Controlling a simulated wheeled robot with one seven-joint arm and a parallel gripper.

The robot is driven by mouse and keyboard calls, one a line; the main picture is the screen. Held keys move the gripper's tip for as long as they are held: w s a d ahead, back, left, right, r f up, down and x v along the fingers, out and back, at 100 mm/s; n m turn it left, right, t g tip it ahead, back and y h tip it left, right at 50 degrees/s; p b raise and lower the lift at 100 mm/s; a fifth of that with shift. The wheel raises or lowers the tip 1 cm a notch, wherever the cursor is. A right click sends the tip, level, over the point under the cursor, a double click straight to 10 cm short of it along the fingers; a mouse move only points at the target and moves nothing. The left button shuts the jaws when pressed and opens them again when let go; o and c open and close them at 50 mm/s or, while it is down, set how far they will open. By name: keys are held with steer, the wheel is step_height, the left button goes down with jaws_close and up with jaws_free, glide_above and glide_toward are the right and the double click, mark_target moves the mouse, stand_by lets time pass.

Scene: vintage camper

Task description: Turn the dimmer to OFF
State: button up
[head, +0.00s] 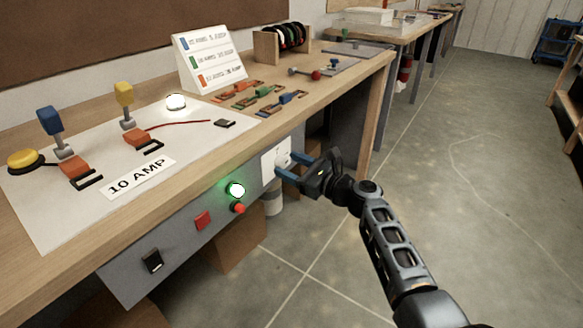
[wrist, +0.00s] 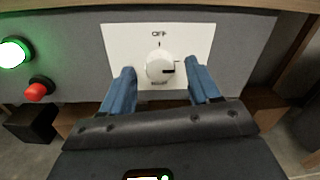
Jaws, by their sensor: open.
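The dimmer is a round white knob (wrist: 160,67) on a white plate (wrist: 200,35) set in the grey front panel under the bench. The plate reads OFF at the top with a short tick below it. The dark mark on the knob points right, about a quarter turn from the tick. In the head view the plate (head: 269,168) is partly covered by my gripper (head: 287,165). My gripper is open, with one blue finger on each side of the knob. Gaps show between fingers and knob in the wrist view; their depth is hard to judge.
Left of the plate are a lit green lamp (head: 235,190), a red button (head: 238,208), a red square (head: 203,220) and a black switch (head: 152,261). A white lamp (head: 175,102) glows on the bench. The floor (head: 450,220) at right is clear.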

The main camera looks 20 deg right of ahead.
steer(key=shift+w+a, duration=0.1)
steer(key=shift+w, duration=0.05)
steer(key=shift+c, duration=0.2)
steer(key=c, duration=1)
steer(key=shift+f, duration=0.1)
